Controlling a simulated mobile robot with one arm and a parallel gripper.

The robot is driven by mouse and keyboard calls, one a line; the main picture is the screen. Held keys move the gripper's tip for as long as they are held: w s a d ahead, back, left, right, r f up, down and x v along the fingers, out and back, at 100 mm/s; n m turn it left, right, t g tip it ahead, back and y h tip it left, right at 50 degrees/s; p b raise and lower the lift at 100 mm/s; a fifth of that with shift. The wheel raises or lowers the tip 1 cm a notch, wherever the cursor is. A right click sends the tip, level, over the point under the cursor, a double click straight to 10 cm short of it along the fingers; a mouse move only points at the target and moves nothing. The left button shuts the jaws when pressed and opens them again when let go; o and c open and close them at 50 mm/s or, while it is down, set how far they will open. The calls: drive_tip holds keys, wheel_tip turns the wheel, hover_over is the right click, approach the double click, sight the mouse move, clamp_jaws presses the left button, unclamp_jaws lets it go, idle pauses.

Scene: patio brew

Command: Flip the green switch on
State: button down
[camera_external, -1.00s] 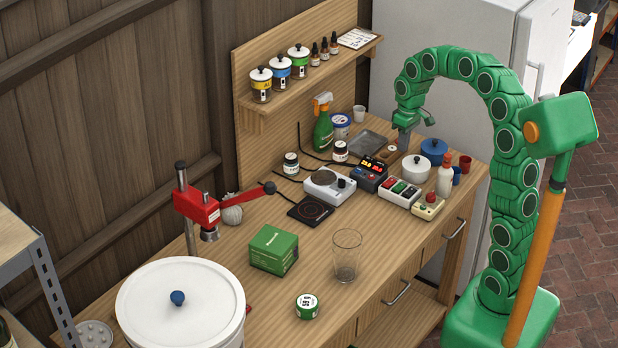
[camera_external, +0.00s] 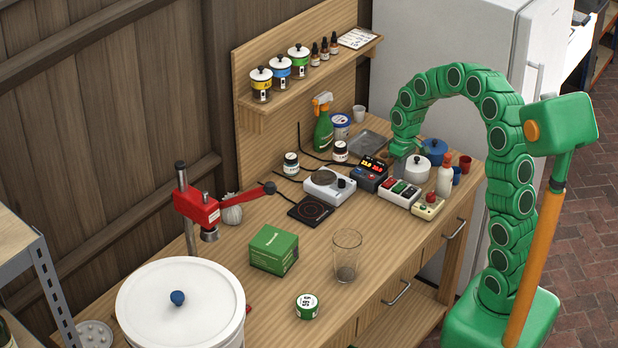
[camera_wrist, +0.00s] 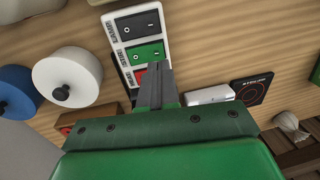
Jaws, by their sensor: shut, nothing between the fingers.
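The green switch (camera_wrist: 146,53) is the middle rocker on a white switch box (camera_wrist: 167,18), between a black rocker (camera_wrist: 138,25) and a partly hidden red one (camera_wrist: 139,76). The green rocker bears I and O marks; I cannot tell which side is pressed. The box also shows in the external view (camera_external: 399,192). My gripper (camera_wrist: 155,68) is shut and empty. Its fingertips appear just beside the green rocker in the wrist view and cover part of the red one; contact is unclear. In the external view my gripper (camera_external: 402,152) is low behind the white pot, its fingertips hard to see.
The white pot (camera_external: 416,167) and blue pot (camera_external: 433,151) stand close to my gripper. A display unit (camera_external: 370,174) is left of the switch box. A box with a red button (camera_external: 428,207) and a white bottle (camera_external: 445,180) are at its right. Wood is bare in front.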

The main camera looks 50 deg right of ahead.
sight(397, 188)
drive_tip(key=shift+a+f, duration=0.15)
drive_tip(key=shift+f, duration=0.85)
drive_tip(key=shift+a+f, duration=0.1)
drive_tip(key=shift+f, duration=0.9)
drive_tip(key=shift+a+f, duration=0.1)
drive_tip(key=shift+f, duration=0.05)
drive_tip(key=shift+d+r, duration=0.3)
drive_tip(key=shift+d, duration=0.45)
wheel_tip(397, 188, up, 14)
drive_tip(key=a, duration=0.1)
drive_tip(key=shift+a, duration=0.35)
drive_tip(key=shift+f, duration=0.1)
